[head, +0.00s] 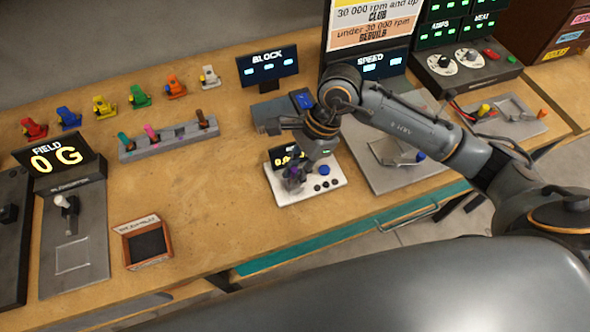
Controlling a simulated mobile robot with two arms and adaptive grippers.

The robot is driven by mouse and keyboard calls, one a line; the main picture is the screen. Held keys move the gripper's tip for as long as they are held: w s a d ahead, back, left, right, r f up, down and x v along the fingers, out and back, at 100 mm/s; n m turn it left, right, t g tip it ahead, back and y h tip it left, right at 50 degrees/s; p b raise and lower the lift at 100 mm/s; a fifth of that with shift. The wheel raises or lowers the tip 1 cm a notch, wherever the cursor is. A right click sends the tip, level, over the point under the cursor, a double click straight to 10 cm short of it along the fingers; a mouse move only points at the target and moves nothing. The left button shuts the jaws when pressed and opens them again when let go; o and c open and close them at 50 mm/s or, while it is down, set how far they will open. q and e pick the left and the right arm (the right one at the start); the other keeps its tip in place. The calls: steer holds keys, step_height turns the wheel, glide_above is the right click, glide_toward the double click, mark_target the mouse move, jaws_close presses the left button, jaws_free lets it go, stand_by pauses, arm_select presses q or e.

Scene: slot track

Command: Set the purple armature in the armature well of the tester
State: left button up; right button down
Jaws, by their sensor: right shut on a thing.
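My right gripper (293,180) reaches in from the right and points down over a white bench unit (328,196) with a small yellow-digit display, a blue button and black buttons. It is shut on the purple armature (294,171), of which only a small dark purple part shows between the fingers. The armature is at or just above the unit's top; I cannot tell whether it touches. No label names the tester, and no well shows on the white unit. A grey unit with a recess (510,109), with yellow and orange parts, stands at the right. My left gripper is not in view.
A grey rack (170,140) holds several armature-like pieces behind left. Several coloured small parts (103,107) line the back. A FIELD display (54,161) stands left, near a small wooden tray (145,243). The bench (215,205) is clear between the tray and the white unit.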

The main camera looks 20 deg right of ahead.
steer(key=shift+f+b, duration=0.2)
steer(key=shift+b, duration=0.15)
stand_by(0.4)
steer(key=c, duration=1.2)
jaws_free()
steer(key=v, duration=1.2)
steer(key=shift+a+r, duration=0.1)
